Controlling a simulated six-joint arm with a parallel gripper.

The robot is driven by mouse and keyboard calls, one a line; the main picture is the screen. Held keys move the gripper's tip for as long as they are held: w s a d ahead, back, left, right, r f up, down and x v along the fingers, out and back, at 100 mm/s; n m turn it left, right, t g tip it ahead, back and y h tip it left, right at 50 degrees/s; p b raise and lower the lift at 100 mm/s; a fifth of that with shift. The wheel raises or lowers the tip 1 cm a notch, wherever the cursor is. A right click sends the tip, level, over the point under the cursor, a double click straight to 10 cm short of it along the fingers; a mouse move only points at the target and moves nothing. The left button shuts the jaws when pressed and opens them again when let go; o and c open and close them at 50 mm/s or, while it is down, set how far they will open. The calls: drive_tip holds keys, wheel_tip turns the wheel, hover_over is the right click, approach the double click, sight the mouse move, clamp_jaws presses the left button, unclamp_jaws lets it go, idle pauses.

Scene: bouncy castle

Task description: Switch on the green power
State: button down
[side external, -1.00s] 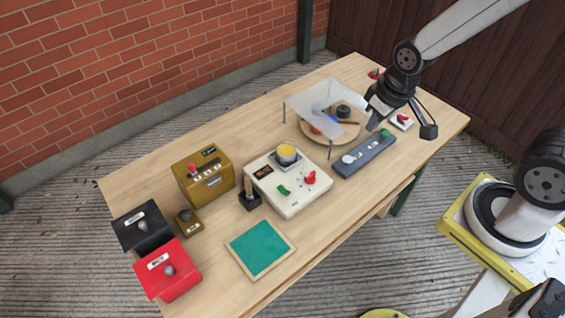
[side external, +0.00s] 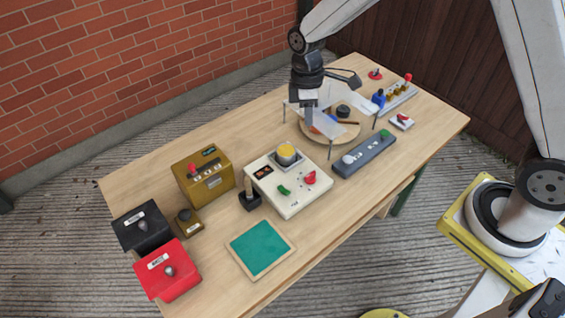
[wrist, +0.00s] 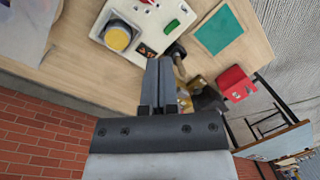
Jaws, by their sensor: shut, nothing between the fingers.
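A cream control box (side external: 296,205) sits mid-table with a green rocker switch (side external: 284,190), a red switch (side external: 310,178) and a large yellow button (side external: 286,154) on its top. In the wrist view the green rocker (wrist: 171,27) and the yellow button (wrist: 118,38) show beyond the fingers. I cannot tell the rocker's position. My gripper (side external: 310,117) is shut and empty, above the table behind the box and apart from it. Its closed fingers (wrist: 158,66) point toward the box in the wrist view.
A clear canopy (side external: 325,124) on thin posts covers a round wooden board close to my gripper. A grey bar (side external: 364,157) with a green button lies right of the box. A brass box (side external: 203,178), black box (side external: 142,231) and red box (side external: 167,272) stand left. A green pad (side external: 261,248) lies in front.

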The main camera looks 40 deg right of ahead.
sight(289, 192)
drive_tip(key=w+a+f+n+g, duration=0.3)
drive_tip(key=w+a+f+n, duration=0.2)
drive_tip(key=a+f+n, duration=0.2)
drive_tip(key=shift+n, duration=0.6)
drive_tip(key=shift+w, duration=0.1)
drive_tip(key=x, duration=1.4)
drive_tip(key=shift+s+d+r, duration=0.15)
drive_tip(key=shift+s+d, duration=0.05)
drive_tip(key=shift+d, duration=0.1)
drive_tip(key=shift+s, duration=0.15)
drive_tip(key=shift+f, duration=0.25)
idle(0.4)
